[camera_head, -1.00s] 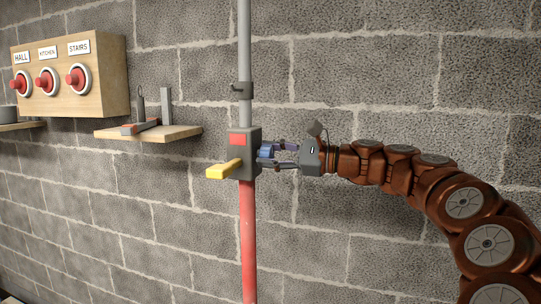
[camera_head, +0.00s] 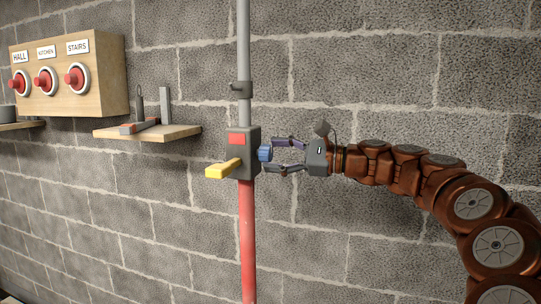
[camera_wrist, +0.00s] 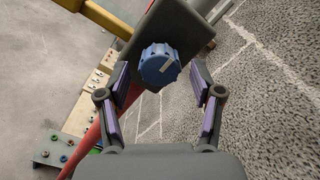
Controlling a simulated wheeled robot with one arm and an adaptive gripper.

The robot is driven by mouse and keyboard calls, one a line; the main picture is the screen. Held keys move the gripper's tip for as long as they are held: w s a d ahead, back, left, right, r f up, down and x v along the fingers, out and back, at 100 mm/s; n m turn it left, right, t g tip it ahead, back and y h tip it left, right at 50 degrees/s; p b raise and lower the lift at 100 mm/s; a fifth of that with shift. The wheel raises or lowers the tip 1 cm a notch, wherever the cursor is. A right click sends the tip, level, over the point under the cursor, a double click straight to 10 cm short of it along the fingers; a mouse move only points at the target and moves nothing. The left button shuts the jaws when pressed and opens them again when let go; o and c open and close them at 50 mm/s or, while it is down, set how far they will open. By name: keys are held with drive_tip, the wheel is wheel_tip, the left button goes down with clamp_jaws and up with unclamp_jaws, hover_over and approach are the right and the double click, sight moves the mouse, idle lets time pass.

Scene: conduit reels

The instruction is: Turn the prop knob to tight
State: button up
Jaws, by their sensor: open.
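The prop is a vertical pole with a grey upper tube and a red lower tube (camera_head: 247,235). The blue ribbed knob (camera_head: 264,153) sits on the box's right side. In the wrist view the knob (camera_wrist: 159,66) shows a pale pointer line toward the upper right; no tight mark is readable. My gripper (camera_head: 275,155) is open, to the right of the knob. Its fingers stand apart on either side, with gaps to the knob.
A wooden panel (camera_head: 112,80) with several red knobs labelled HALL, KITCHEN and STAIRS hangs at the upper left. A small wooden shelf (camera_head: 180,132) holding a grey and red tool is left of the prop. The block wall is close behind; space right of the prop below my arm is clear.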

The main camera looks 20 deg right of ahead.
drive_tip(key=v, duration=1)
drive_tip(key=shift+d, duration=0.2)
drive_tip(key=shift+s+a, duration=0.15)
drive_tip(key=s+a+f+n+g+h, duration=0.1)
drive_tip(key=s+a+f+n+g, duration=0.15)
drive_tip(key=a, duration=0.45)
drive_tip(key=s+a+f+n+g+h, duration=0.1)
drive_tip(key=s+a+f+n+g, duration=0.1)
drive_tip(key=s+a+f+n, duration=0.3)
drive_tip(key=s+a+f+n+g+h, duration=0.2)
drive_tip(key=s+a+f+g+h, duration=0.15)
drive_tip(key=s+a+f, duration=0.45)
drive_tip(key=s+f+n+g+h+b, duration=0.15)
drive_tip(key=s+f+n+h, duration=0.25)
drive_tip(key=s+f, duration=0.6)
drive_tip(key=s+d+f+n+g+h, duration=0.2)
drive_tip(key=s+d+f+h, duration=0.3)
drive_tip(key=s+d+f, duration=0.5)
wheel_tip(320, 180, down, 3)
drive_tip(key=shift+s+r+n, duration=0.1)
drive_tip(key=shift+s+n, duration=0.25)
drive_tip(key=shift+n, duration=0.4)
drive_tip(key=shift+h, duration=0.25)
